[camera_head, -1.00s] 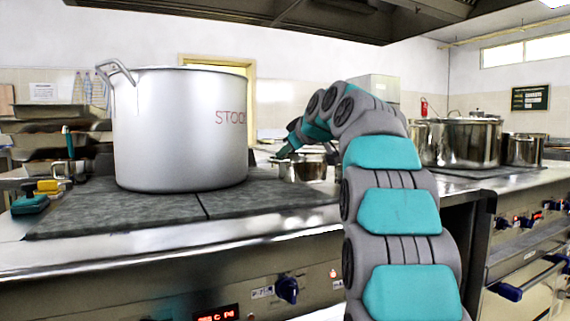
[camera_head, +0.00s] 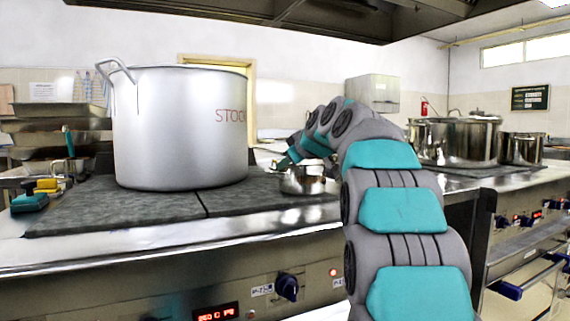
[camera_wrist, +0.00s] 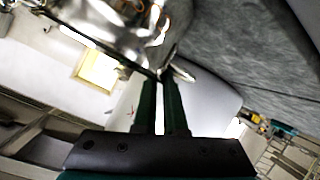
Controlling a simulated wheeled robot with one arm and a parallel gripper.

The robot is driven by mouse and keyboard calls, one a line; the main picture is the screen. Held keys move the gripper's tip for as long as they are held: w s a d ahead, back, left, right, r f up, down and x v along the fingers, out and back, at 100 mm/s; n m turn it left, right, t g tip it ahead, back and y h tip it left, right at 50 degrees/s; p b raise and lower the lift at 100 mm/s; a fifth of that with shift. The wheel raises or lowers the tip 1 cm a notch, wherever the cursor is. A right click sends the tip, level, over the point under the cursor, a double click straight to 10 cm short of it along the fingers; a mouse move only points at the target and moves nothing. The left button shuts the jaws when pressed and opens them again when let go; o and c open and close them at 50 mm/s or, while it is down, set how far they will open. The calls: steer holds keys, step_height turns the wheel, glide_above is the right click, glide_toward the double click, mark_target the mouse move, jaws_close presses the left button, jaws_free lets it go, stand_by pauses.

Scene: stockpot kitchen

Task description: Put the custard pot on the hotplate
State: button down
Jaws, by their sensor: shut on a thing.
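The small shiny steel custard pot (camera_head: 304,183) is at the right part of the dark grey hotplate (camera_head: 268,201), right of the big stockpot (camera_head: 180,130). I cannot tell whether its base touches the surface. My gripper (camera_head: 279,166) is shut on it at its left side, at what looks like a handle. In the wrist view, my gripper's two dark fingers (camera_wrist: 163,82) close at the pot's edge, and the shiny pot (camera_wrist: 115,25) fills the upper left. Part of the pot's back is hidden by my arm.
The tall stockpot takes up much of the hotplate's left half. A yellow and teal sponge (camera_head: 45,188) and trays (camera_head: 55,125) are at left. The hotplate's front right strip is clear.

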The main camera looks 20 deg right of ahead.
steer(key=c, duration=1)
jaws_free()
steer(key=shift+r, duration=0.15)
steer(key=v, duration=1.2)
